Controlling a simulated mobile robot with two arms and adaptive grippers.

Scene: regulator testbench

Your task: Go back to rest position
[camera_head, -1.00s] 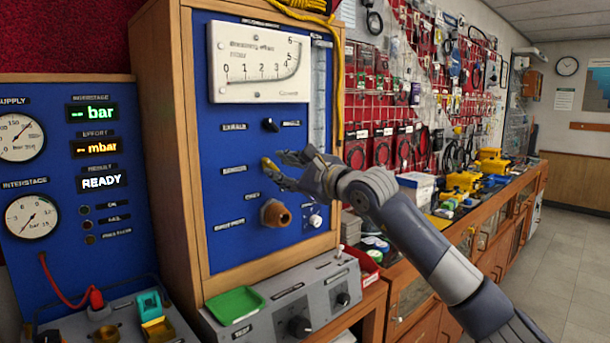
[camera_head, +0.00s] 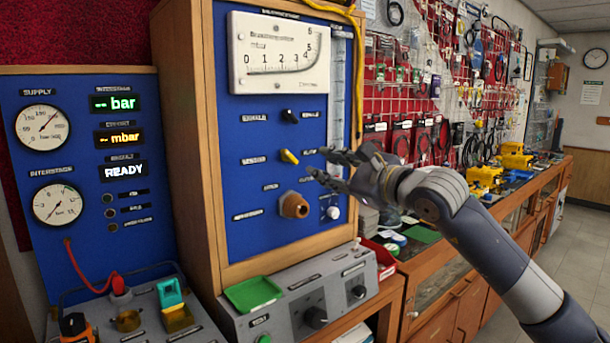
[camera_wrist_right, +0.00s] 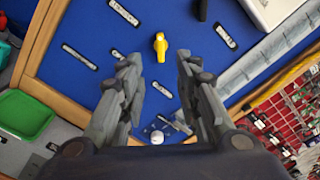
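My right gripper (camera_head: 335,168) is in front of the blue test panel (camera_head: 240,185), to the right of a yellow knob (camera_head: 289,156). In the right wrist view the two fingers of this gripper (camera_wrist_right: 152,95) are spread apart with nothing between them. The yellow knob (camera_wrist_right: 160,46) shows there beyond the fingertips, apart from them. A white knob (camera_wrist_right: 157,136) shows between the fingers farther down. My left gripper is not in view.
A black knob (camera_head: 290,116) and a brown fitting (camera_head: 293,205) stick out of the panel. Below are a grey control box (camera_head: 318,300) and a green tray (camera_head: 253,293). A gauge panel (camera_head: 90,240) stands at left. The aisle floor at right is clear.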

